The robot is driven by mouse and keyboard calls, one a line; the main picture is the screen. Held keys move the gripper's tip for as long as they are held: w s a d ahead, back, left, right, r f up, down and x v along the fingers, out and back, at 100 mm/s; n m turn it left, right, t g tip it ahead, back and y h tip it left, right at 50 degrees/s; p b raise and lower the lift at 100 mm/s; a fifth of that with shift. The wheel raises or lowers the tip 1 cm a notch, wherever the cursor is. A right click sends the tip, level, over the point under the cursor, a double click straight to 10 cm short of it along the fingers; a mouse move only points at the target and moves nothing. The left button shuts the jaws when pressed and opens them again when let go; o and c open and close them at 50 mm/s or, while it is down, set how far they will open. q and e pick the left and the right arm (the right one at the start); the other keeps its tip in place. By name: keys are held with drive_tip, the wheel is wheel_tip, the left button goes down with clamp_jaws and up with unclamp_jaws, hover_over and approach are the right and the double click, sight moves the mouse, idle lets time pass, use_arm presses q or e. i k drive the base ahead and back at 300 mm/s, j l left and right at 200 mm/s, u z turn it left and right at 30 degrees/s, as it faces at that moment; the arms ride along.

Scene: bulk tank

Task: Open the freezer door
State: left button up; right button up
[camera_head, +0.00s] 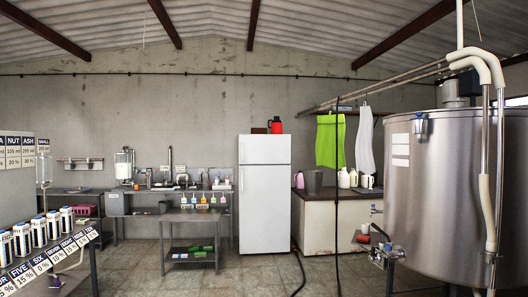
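A white upright fridge-freezer (265,205) stands against the back wall, a little right of the middle of the picture. Its smaller upper door (265,150), the freezer door, is shut, with a seam between it and the larger lower door. The lower door is also shut. A thin handle line seems to run along the left edge, but it is too small to tell clearly. Neither of my grippers shows in the head view.
A low steel table (192,219) with bottles stands left of the fridge. A cabinet (318,224) stands right of it. A large steel tank (455,190) fills the right side. A dark hose (298,270) lies on the tiled floor. The floor before the fridge is mostly clear.

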sight(253, 148)
drive_tip(key=j+u, duration=0.3)
drive_tip(key=u, duration=0.35)
drive_tip(key=i+j, duration=0.7)
drive_tip(key=j, duration=0.25)
drive_tip(key=i+j+z, duration=0.1)
drive_tip(key=i+j, duration=0.25)
drive_tip(key=i+z, duration=0.15)
drive_tip(key=i, duration=0.7)
drive_tip(key=i+j+z, duration=0.15)
drive_tip(key=i, duration=0.7)
drive_tip(key=i+z, duration=0.15)
drive_tip(key=i, duration=0.35)
drive_tip(key=i+z, duration=0.1)
drive_tip(key=i, duration=0.45)
drive_tip(key=i+z, duration=0.15)
drive_tip(key=i, duration=0.35)
drive_tip(key=i+j+z, duration=0.1)
drive_tip(key=i, duration=0.4)
drive_tip(key=i+j+z, duration=0.15)
drive_tip(key=i, duration=0.4)
drive_tip(key=i+j+z, duration=0.1)
drive_tip(key=i+j, duration=0.2)
drive_tip(key=i, duration=0.2)
drive_tip(key=i+l, duration=0.1)
drive_tip(key=i, duration=0.65)
drive_tip(key=i+l, duration=0.1)
drive_tip(key=i, duration=0.7)
drive_tip(key=k+z, duration=0.05)
